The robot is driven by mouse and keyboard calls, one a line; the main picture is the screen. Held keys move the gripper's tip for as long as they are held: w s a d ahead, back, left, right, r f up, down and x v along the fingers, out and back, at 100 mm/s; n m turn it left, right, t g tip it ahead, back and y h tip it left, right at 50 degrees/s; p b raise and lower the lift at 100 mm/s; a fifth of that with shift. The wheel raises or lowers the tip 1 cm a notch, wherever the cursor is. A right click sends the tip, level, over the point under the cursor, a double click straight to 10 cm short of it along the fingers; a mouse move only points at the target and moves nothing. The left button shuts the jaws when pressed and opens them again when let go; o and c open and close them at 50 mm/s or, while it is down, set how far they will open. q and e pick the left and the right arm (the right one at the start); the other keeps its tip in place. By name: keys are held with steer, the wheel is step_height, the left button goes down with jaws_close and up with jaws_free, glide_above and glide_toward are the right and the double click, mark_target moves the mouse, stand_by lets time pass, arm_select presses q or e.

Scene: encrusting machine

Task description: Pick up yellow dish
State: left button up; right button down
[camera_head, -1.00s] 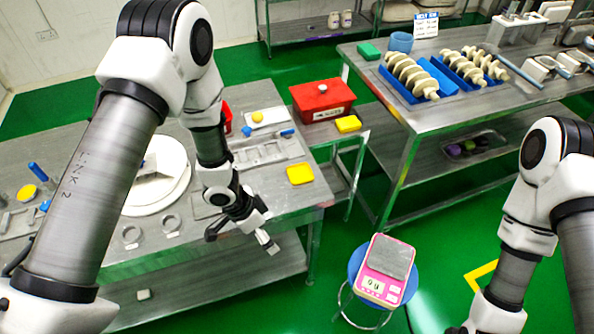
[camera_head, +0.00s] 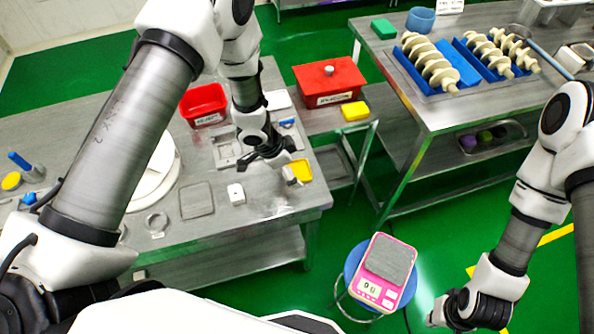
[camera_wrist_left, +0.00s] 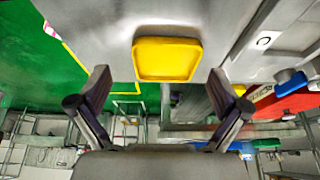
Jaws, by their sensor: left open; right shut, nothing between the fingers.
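The yellow dish (camera_head: 303,168) is a small, shallow, rounded square lying on the steel table near its right edge. In the left wrist view the dish (camera_wrist_left: 167,60) shows whole, beyond and between the fingertips, with a raised rim. My left gripper (camera_head: 272,171) is open and empty, beside the dish at its left; one finger partly covers the dish in the head view. The left wrist view shows the spread fingers (camera_wrist_left: 160,86) with nothing between them. My right gripper (camera_head: 462,308) is shut and empty at the lower right, away from the tables.
A lidded red box (camera_head: 330,82) and another yellow item (camera_head: 355,111) stand behind the dish. A red bin (camera_head: 204,105) is at the left. A small white block (camera_head: 236,194) lies nearby on the table. A pink scale (camera_head: 386,270) sits on a blue stool at the front right.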

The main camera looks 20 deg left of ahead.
arm_select(q)
steer(key=shift+w+d+f, duration=0.15)
steer(key=shift+w+f, duration=0.6)
steer(key=shift+f, duration=0.1)
steer(key=shift+s+r, duration=0.2)
steer(key=shift+s, duration=0.05)
steer(key=c, duration=0.3)
steer(key=shift+s+r, duration=0.1)
steer(key=shift+s, duration=0.05)
steer(key=c, duration=0.6)
steer(key=shift+c, duration=0.8)
arm_select(e)
steer(key=shift+w, duration=0.35)
arm_select(q)
steer(key=shift+c, duration=0.5)
